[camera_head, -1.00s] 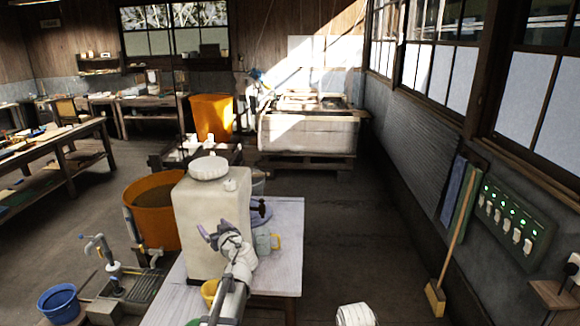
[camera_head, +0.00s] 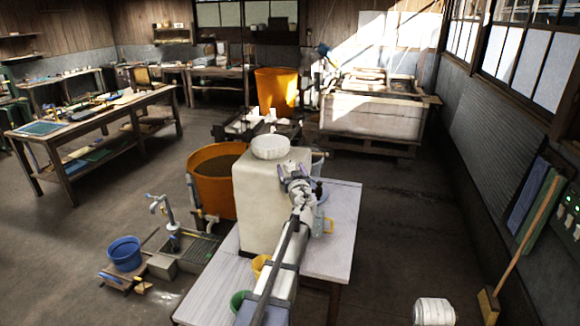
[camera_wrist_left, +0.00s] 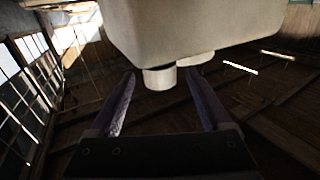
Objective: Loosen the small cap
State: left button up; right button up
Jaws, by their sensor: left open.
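A cream tank (camera_head: 262,205) stands on the pale table with a large white lid (camera_head: 270,147) on top. My left gripper (camera_head: 294,172) is at the tank's upper right corner and hides the small cap in the head view. In the left wrist view the tank (camera_wrist_left: 210,25) appears upside down. The small white cap (camera_wrist_left: 158,78) shows between the two open fingers of the left gripper (camera_wrist_left: 160,76), with a gap on each side. The large lid (camera_wrist_left: 196,59) is partly seen behind it. My right gripper is not in view.
An orange tub (camera_head: 213,190) stands left of the tank.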

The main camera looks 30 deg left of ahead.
pick_arm(q)
jog(key=x, duration=0.2)
jog(key=shift+w+a, duration=0.25)
jog(key=shift+w, duration=0.05)
grip_shut()
dwell(0.4)
